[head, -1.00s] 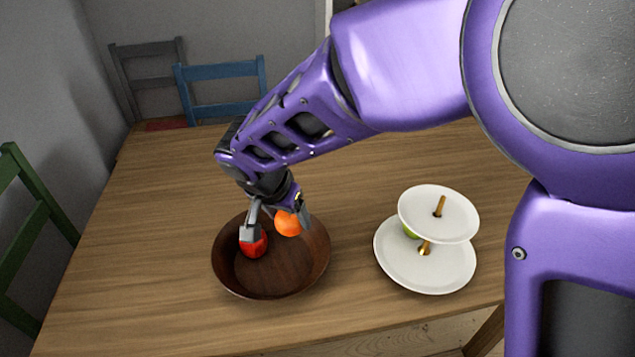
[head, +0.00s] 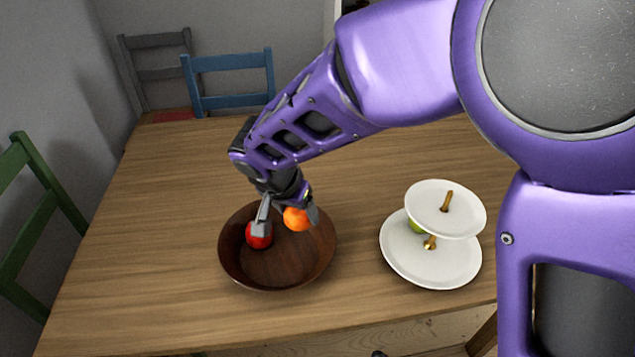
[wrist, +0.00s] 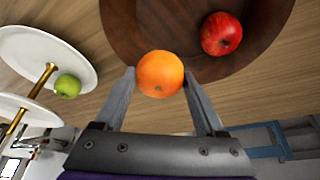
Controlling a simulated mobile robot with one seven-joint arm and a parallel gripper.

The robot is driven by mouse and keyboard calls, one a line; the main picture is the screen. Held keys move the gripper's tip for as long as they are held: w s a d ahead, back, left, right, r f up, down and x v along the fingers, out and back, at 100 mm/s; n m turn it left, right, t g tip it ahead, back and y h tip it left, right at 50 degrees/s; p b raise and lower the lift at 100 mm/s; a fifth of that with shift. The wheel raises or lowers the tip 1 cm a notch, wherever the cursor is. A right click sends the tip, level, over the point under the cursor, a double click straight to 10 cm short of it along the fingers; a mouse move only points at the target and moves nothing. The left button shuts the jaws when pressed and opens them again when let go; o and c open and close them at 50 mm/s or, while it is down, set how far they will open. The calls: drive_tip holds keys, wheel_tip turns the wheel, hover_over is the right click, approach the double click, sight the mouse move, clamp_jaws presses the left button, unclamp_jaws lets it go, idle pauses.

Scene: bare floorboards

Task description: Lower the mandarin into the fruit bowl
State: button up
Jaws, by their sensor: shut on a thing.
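The mandarin (head: 297,218) is a bright orange fruit held between the two fingers of my gripper (head: 287,220). In the wrist view the mandarin (wrist: 160,74) sits between the fingertips (wrist: 160,80), with a finger on each side. The fruit bowl (head: 276,272) is a dark brown wooden bowl on the table. My gripper points down over the bowl's far part, and the mandarin shows near its far inner wall. I cannot tell whether the mandarin touches the bowl. The bowl (wrist: 130,25) also shows beyond the fingers in the wrist view.
A red apple (head: 259,236) lies in the bowl, partly behind a finger. A white two-tier stand (head: 432,265) with a green apple (head: 416,227) is to the right. The wooden table (head: 130,240) is clear on the left. Chairs, including a blue one (head: 232,62), stand around it.

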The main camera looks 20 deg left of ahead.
sight(298, 223)
drive_tip(key=shift+f, duration=1.65)
drive_tip(key=shift+f, duration=2.75)
idle(0.6)
drive_tip(key=o, duration=1.4)
